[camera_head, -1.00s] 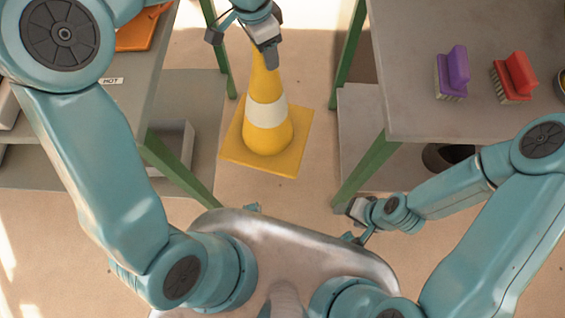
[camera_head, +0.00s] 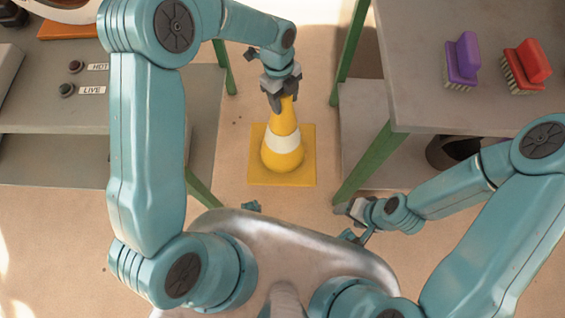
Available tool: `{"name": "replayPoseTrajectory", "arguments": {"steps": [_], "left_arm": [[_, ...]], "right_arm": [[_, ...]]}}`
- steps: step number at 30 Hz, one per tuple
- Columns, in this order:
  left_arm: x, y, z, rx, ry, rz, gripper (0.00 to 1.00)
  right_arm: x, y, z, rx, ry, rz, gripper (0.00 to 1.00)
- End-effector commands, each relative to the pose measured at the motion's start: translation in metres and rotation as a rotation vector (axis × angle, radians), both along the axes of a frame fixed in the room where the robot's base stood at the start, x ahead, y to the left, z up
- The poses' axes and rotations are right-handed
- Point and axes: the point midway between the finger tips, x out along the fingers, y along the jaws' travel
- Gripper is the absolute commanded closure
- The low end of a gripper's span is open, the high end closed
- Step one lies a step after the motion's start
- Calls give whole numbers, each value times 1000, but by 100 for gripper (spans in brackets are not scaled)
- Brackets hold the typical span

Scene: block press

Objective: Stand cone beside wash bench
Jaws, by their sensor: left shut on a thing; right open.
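A yellow cone (camera_head: 283,158) with a white band and a square yellow base is upright in the gap between two benches. My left gripper (camera_head: 274,97) is shut on the cone's top from above. I cannot tell whether the base touches the floor. The bench at the right (camera_head: 415,95) has a grey top, green legs and brushes on it; it may be the wash bench. The cone stands to its left, apart from it. My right gripper (camera_head: 346,208) is open and empty, low near the right bench's front green leg.
A purple brush (camera_head: 462,62) and a red brush (camera_head: 527,66) lie on the right bench. The left bench (camera_head: 110,118) has knobs labelled HOT and LIVE. Green legs (camera_head: 362,162) border the gap on both sides. A dark round thing (camera_head: 450,150) shows under the right bench.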

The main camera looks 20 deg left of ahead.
Motion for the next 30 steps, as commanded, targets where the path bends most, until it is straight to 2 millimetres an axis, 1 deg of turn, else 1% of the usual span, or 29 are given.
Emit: {"name": "replayPoseTrajectory", "arguments": {"steps": [1, 5, 8, 11, 12, 18, 21, 24, 30], "left_arm": [[-3, 0, -10, 0, 0, -6, 100], [-8, -1, -27, -2, 0, -8, 100], [-9, -1, -44, -2, 0, -6, 100], [-10, -1, -69, -2, 2, -7, 100], [-10, -1, -81, -2, 2, -6, 100], [-10, -1, -137, -2, 1, -5, 100], [-10, -1, -160, -2, 0, -6, 100], [-10, -1, -176, -1, 0, -7, 100], [-9, -1, -189, -2, -2, -5, 100]], "right_arm": [[0, 0, -4, 0, 0, 0, 35], [0, 0, -7, 0, 0, 0, 35], [0, 0, -12, 0, 0, 0, 35], [0, 0, -18, 0, 0, 0, 35], [0, 0, -21, 0, 0, 0, 35], [0, 0, -34, 0, 0, 0, 35], [0, 0, -40, 0, 0, 0, 35], [0, 0, -43, 0, 0, 0, 35], [0, 0, -45, 0, 0, 0, 35]]}}
